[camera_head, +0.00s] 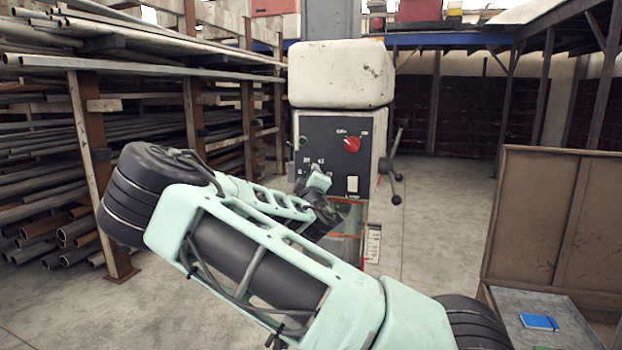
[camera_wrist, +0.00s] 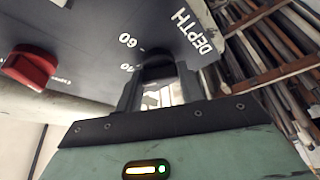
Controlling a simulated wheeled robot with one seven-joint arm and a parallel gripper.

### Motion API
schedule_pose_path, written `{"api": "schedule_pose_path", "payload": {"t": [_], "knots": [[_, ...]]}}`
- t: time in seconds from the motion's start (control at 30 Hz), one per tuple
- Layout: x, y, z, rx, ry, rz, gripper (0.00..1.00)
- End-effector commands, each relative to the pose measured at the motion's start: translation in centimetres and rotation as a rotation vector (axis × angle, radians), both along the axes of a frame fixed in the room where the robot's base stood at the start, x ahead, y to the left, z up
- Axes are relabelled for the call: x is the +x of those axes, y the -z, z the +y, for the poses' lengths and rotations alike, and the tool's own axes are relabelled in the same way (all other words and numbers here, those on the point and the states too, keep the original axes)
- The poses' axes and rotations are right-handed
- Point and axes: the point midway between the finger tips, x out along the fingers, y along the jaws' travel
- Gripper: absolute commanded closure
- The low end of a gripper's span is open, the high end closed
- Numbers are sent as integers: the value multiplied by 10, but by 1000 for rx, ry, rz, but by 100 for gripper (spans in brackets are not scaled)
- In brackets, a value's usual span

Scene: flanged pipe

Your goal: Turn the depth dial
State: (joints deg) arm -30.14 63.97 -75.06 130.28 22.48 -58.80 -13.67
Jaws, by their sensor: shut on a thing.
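The depth dial (camera_wrist: 156,58) is a dark knob on the grey control panel (camera_wrist: 90,30), with the white word DEPTH and numbers such as 60 near it. My gripper (camera_wrist: 158,74) is shut on the dial, one dark finger on each side. Its exact pointer angle is hard to read. In the head view, my gripper (camera_head: 318,183) is at the lower left of the machine's dark panel (camera_head: 335,130) and covers most of the dial.
A red knob (camera_head: 352,144) and a white switch (camera_head: 352,184) sit on the panel's right side. Dark-handled levers (camera_head: 394,172) stick out at the machine's right. Pipe racks (camera_head: 75,150) line the left. A brown crate-like bench (camera_head: 545,215) with a blue book (camera_head: 539,322) stands at right.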

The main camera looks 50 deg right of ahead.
Motion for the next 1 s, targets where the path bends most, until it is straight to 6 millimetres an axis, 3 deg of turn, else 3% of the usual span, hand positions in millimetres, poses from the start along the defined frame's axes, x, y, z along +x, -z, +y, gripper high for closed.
{"api": "schedule_pose_path", "payload": {"t": [0.33, 0.37, 0.43, 0.77, 1.0], "knots": [[1, 0, 0, -2, -2, 0, 85], [1, 0, 0, -2, -2, 0, 56], [1, 0, 0, -2, -2, 0, 40], [-1, 1, 2, -1, -1, 1, 40], [-23, 11, 28, 1, -3, 0, 40]]}}
